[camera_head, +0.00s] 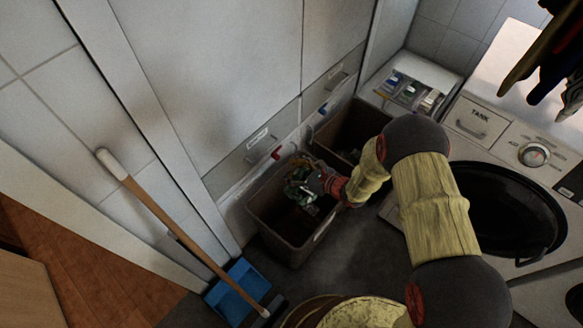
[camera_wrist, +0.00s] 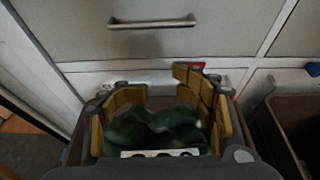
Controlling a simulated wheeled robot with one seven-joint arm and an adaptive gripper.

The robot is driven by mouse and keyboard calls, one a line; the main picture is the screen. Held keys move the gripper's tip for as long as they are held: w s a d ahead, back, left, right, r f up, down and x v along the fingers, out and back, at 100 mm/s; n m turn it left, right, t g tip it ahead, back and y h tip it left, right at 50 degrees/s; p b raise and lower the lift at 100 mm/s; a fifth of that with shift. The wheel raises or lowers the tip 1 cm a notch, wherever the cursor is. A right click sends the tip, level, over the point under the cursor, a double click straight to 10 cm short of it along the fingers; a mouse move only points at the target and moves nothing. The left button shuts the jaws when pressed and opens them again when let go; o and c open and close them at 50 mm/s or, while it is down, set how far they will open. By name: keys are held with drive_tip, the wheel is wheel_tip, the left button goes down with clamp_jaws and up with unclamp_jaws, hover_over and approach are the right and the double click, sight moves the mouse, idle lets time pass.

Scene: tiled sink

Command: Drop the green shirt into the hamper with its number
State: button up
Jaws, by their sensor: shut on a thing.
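My gripper (camera_head: 317,184) reaches over the left brown hamper (camera_head: 273,222) in the head view. In the wrist view my gripper (camera_wrist: 160,105) is shut on a dark green shirt (camera_wrist: 155,128), which is bunched between the yellow-padded fingers. The green shirt (camera_head: 297,187) shows in the head view at the hamper's mouth, partly hidden by the gripper. A second brown hamper (camera_head: 345,122) stands behind and to the right; its near side is hidden by my arm. It also shows at the right edge of the wrist view (camera_wrist: 290,138). Any hamper number is too small to read.
White drawers (camera_head: 247,150) stand behind the hampers. A washing machine (camera_head: 520,150) is on the right, with dark clothes (camera_head: 560,50) hanging above it. A wooden-handled broom (camera_head: 180,225) and blue dustpan (camera_head: 238,290) stand at the left.

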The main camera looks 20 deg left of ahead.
wheel_tip(320, 180, down, 5)
drive_tip(key=b, duration=0.2)
drive_tip(key=shift+b, duration=0.4)
drive_tip(key=o, duration=1.6)
drive_tip(key=shift+c, duration=0.2)
drive_tip(key=v, duration=1.1)
drive_tip(key=shift+d, duration=0.15)
drive_tip(key=shift+s+d+r, duration=0.15)
drive_tip(key=shift+s+d, duration=0.05)
drive_tip(key=shift+d, duration=0.1)
